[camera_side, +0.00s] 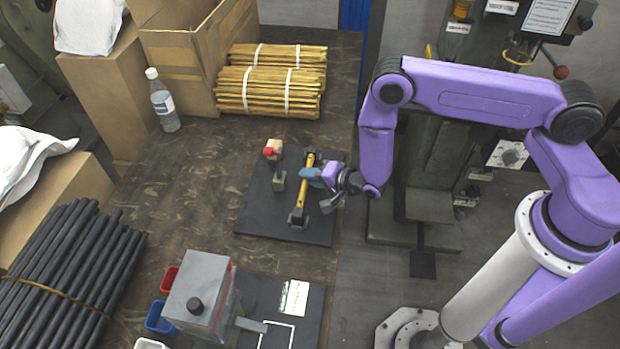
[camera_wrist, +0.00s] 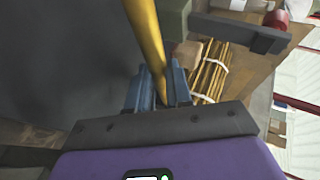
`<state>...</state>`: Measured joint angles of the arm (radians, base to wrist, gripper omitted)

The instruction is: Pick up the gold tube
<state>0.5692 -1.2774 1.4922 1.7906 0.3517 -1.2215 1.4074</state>
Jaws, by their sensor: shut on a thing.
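The gold tube (camera_side: 304,190) shows over the dark base plate (camera_side: 262,213). Its lower end in the side view is at a small dark holder (camera_side: 297,218); I cannot tell whether it rests in it or is clear of it. My gripper (camera_side: 312,173) comes in from the right and is shut on the tube near its upper end. In the wrist view the tube (camera_wrist: 146,32) runs down between the two blue fingers of my gripper (camera_wrist: 158,88). The fingers hide part of the tube.
A post with a red-topped lever (camera_side: 274,160) stands on the plate left of the tube. Tied bundles of gold tubes (camera_side: 270,90) lie behind, beside a cardboard box (camera_side: 190,55) and a bottle (camera_side: 163,103). A grey press (camera_side: 200,290) and dark rods (camera_side: 70,260) are in front.

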